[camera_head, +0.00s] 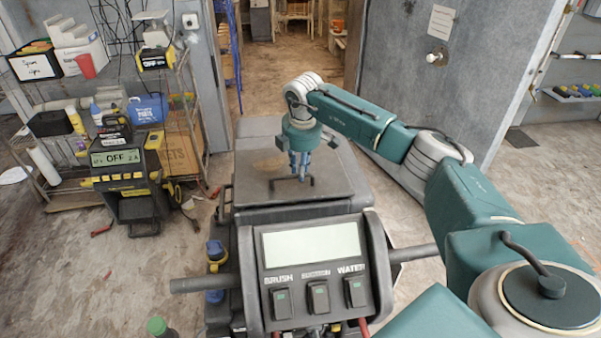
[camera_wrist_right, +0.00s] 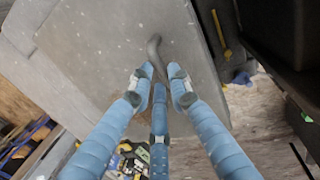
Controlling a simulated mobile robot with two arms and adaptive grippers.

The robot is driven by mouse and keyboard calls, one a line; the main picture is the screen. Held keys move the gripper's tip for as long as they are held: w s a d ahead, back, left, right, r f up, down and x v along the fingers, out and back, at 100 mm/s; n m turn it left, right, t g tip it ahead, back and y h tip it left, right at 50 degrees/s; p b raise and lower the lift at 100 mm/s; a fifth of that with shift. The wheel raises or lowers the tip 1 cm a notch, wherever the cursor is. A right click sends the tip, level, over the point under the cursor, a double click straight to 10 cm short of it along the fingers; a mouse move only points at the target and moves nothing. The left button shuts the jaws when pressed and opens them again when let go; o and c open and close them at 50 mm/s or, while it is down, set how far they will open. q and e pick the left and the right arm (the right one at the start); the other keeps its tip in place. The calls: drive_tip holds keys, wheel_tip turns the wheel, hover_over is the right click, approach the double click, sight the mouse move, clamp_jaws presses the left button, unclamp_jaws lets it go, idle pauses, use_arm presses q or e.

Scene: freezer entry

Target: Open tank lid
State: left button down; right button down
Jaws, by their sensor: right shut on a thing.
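The tank lid (camera_head: 336,178) is a grey-brown flat panel on top of the dark floor-cleaning machine (camera_head: 238,265), behind its control panel. It looks flat on the tank; whether its edge is slightly raised I cannot tell. A dark bent handle (camera_head: 284,181) stands up from the lid. My right gripper (camera_head: 301,172), with blue fingers, points down onto the handle and is shut on it. The right wrist view shows the fingertips (camera_wrist_right: 158,82) around the handle (camera_wrist_right: 155,50), with the lid (camera_wrist_right: 110,45) beyond. My left gripper is not in view.
The control panel (camera_head: 311,246) has a pale screen and brush and water switches. A cluttered shelf (camera_head: 182,115) and a yellow-black charger (camera_head: 128,175) stand at the left. A grey door (camera_head: 405,45) is behind my right arm.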

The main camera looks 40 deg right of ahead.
drive_tip(key=w+d+r+p, duration=0.3)
drive_tip(key=w+r, duration=0.3)
drive_tip(key=r, duration=0.5)
drive_tip(key=shift+w+d+r+p, duration=0.15)
drive_tip(key=shift+w+r+p, duration=0.1)
drive_tip(key=shift+p, duration=0.1)
idle(0.4)
